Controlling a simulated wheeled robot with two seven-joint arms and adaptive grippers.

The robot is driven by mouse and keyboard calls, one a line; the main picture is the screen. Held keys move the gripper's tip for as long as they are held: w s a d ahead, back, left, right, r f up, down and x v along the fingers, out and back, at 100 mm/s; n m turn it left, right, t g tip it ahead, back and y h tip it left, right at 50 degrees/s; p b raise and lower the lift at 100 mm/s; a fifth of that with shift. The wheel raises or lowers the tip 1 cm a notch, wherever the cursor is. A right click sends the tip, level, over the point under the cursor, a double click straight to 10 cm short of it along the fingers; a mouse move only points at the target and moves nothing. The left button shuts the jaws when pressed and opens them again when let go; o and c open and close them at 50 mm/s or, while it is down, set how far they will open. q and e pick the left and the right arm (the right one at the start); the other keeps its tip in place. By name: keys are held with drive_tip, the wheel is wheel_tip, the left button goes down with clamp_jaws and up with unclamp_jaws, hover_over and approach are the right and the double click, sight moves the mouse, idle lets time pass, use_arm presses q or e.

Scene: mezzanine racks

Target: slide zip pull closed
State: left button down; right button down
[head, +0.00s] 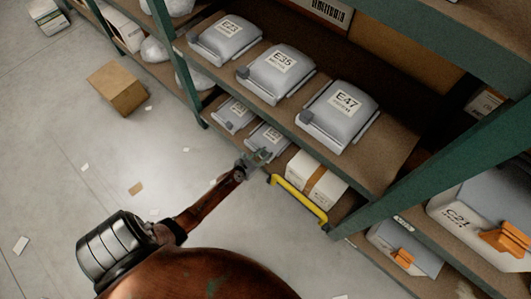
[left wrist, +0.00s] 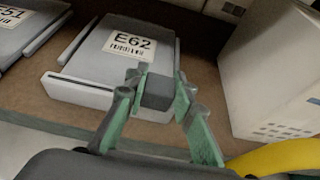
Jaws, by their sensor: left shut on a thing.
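The bag labelled E62 (head: 269,136) lies on the lower shelf in the head view. In the left wrist view the bag E62 (left wrist: 118,50) is grey with a pale track (left wrist: 85,92) along its front edge. A dark grey block, the zip pull (left wrist: 158,90), sits near the right end of this track. My left gripper (head: 259,156) is at the front of the bag. In the left wrist view its green fingers (left wrist: 158,100) are shut on the pull, one on each side. My right gripper is not in view.
The bag E51 (head: 233,115) lies to the left. A white box (head: 316,178) stands close on the right, with a yellow bar (head: 299,199) in front. The upper shelf (head: 372,166) with several bags overhangs. The floor before the rack is mostly clear, with a carton (head: 118,88).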

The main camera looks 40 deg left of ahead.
use_arm(q)
drive_tip(key=c, duration=1.6)
unclamp_jaws()
drive_tip(key=shift+s, duration=0.1)
drive_tip(key=shift+s+r, duration=0.15)
drive_tip(key=shift+s, duration=0.2)
drive_tip(key=v, duration=1.1)
drive_tip(key=shift+r, duration=0.1)
